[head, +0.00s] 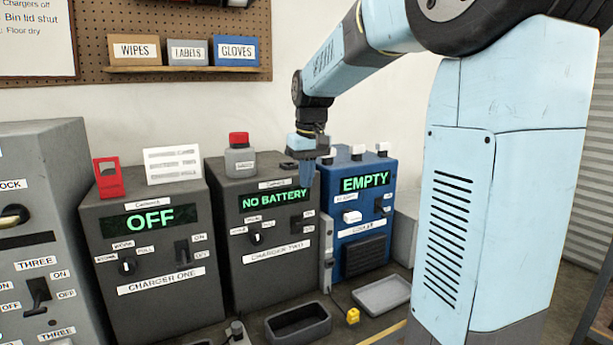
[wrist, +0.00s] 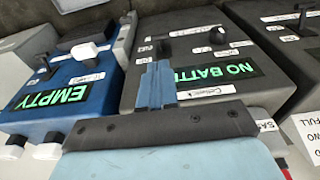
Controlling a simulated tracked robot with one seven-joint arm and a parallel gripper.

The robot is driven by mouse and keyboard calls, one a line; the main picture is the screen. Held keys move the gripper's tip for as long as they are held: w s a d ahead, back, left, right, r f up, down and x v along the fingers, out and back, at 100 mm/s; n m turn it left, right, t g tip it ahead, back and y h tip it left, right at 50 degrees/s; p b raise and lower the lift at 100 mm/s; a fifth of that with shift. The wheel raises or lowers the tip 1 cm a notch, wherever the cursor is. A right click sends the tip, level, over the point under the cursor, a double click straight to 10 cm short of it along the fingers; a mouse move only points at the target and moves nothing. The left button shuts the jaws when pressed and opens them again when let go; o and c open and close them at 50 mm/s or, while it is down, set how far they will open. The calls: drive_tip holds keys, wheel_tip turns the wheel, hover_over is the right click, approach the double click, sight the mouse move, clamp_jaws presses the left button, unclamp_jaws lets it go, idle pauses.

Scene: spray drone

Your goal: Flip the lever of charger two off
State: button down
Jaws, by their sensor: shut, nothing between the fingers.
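Charger two (head: 235,195) is a dark grey box whose green display reads NO BATTERY. Its dark lever (head: 297,223) is right of the knob, beside the ON and OFF labels. In the wrist view, charger two (wrist: 195,80) appears upside down, with the lever (wrist: 164,45) just beyond the fingertips. I cannot tell clearly which way the lever points. My gripper (head: 307,184) hangs above charger two's right side with its fingers down. Its blue fingers (wrist: 155,72) are shut and empty, apart from the lever, and cover part of the display in the wrist view.
Charger one (head: 130,290), reading OFF, stands to the left. A blue unit (head: 345,180) reading EMPTY stands close on the right. A grey bottle with a red cap (head: 239,155) sits on top of charger two. A black tray (head: 298,325) and a grey tray (head: 385,295) lie in front.

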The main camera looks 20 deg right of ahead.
sight(303, 224)
drive_tip(key=f, duration=0.3)
drive_tip(key=w+f, duration=0.1)
drive_tip(key=f, duration=0.6)
drive_tip(key=shift+w+a+f, duration=0.1)
drive_tip(key=shift+w+f, duration=0.2)
